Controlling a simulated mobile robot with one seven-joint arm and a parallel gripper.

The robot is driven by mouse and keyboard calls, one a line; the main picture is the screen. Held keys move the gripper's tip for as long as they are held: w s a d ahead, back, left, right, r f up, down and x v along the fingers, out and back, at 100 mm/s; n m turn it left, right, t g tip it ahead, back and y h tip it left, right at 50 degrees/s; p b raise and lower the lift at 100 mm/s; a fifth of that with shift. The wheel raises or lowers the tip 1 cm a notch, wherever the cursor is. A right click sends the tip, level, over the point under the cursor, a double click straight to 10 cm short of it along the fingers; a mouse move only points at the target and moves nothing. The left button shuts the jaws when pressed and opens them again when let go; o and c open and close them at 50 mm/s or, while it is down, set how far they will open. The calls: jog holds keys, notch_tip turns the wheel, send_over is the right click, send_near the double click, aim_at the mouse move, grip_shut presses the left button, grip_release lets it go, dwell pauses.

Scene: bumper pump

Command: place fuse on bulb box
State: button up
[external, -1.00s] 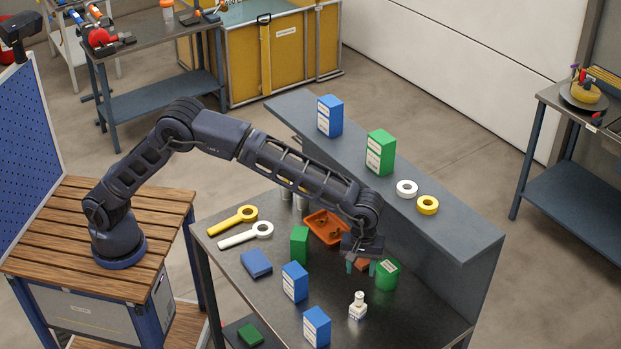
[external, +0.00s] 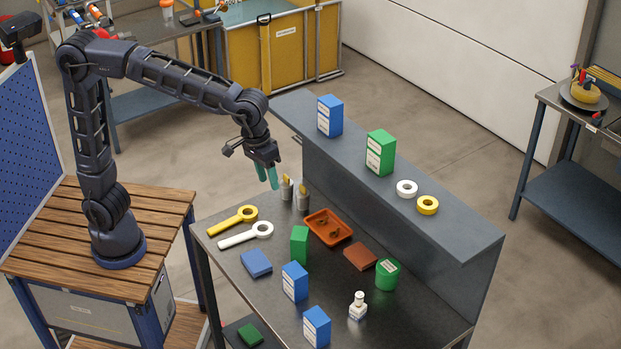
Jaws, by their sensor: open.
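My gripper (external: 267,181) is open and empty, with its teal fingers pointing down. It hangs above the back left of the workbench, just left of two grey cylinders (external: 302,198) with yellow tops, apart from them. I cannot tell which object is the fuse or which carton is the bulb box. Blue cartons stand on the bench (external: 295,283), (external: 316,327) and one on the raised shelf (external: 330,116). A green carton (external: 380,152) stands on the shelf and a narrower green box (external: 299,246) on the bench. A flat brown block (external: 360,257) lies beside a green can (external: 387,275).
An orange tray (external: 321,240) holds small dark pieces. A yellow (external: 232,220) and a white ring-ended tool (external: 246,235), a flat blue box (external: 257,263) and a white bottle (external: 358,305) lie or stand around. Two tape rolls sit on the shelf (external: 455,236), which rises along the back.

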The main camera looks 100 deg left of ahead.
jog(key=s+a+f+m, duration=0.1)
jog(key=s+m, duration=0.2)
jog(key=s, duration=0.8)
jog(key=s+a+f+m+t, duration=0.1)
jog(key=s+a+f+m, duration=0.1)
jog(key=s, duration=0.8)
jog(key=s+a+f+m+t, duration=0.1)
jog(key=s+m, duration=0.3)
jog(key=s, duration=0.7)
jog(key=shift+s+a+f+y, duration=0.15)
jog(key=shift+s+f+y, duration=0.15)
jog(key=shift+f, duration=0.2)
